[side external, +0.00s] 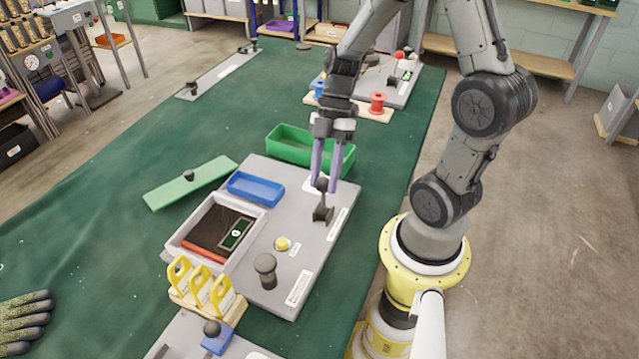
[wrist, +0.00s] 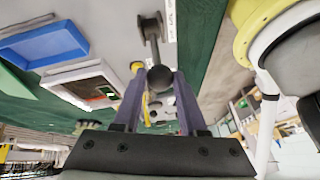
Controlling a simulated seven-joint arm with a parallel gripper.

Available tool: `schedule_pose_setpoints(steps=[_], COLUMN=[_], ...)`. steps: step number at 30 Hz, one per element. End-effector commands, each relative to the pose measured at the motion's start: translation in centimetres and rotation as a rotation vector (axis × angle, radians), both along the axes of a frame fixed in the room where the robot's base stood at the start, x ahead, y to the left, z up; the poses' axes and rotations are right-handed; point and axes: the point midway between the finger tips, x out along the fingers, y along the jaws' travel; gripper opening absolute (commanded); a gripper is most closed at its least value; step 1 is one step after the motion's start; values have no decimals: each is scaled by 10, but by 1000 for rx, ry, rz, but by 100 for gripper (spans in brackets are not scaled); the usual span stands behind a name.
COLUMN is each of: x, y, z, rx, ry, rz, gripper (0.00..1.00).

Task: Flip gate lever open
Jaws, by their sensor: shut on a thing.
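The gate lever (side external: 322,211) is a dark lever with a round black knob, standing on a dark bracket on the grey station plate (side external: 300,240). In the wrist view the ball knob (wrist: 160,78) sits between the two purple fingers, with the lever's stem and bracket (wrist: 153,25) beyond it. My gripper (side external: 326,180) points down over the lever and is shut on its knob. In the side view the lever stands roughly upright; its exact tilt is hard to tell.
A green bin (side external: 290,146) stands behind the lever and a blue tray (side external: 256,187) to its left. A framed box with a dark panel (side external: 205,228), a yellow button (side external: 282,243) and a black knob (side external: 265,270) share the plate. Yellow tags (side external: 200,287) stand in front.

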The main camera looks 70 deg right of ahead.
Motion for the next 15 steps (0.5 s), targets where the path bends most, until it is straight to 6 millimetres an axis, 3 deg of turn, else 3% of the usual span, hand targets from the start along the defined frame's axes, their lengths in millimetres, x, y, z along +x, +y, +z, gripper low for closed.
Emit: schedule_pose_setpoints(steps=[5,15], x=[2,1], y=[-20,-46], z=[-3,-12], rx=[167,163], ry=[-3,-5], rz=[-9,1], gripper=[0,0])
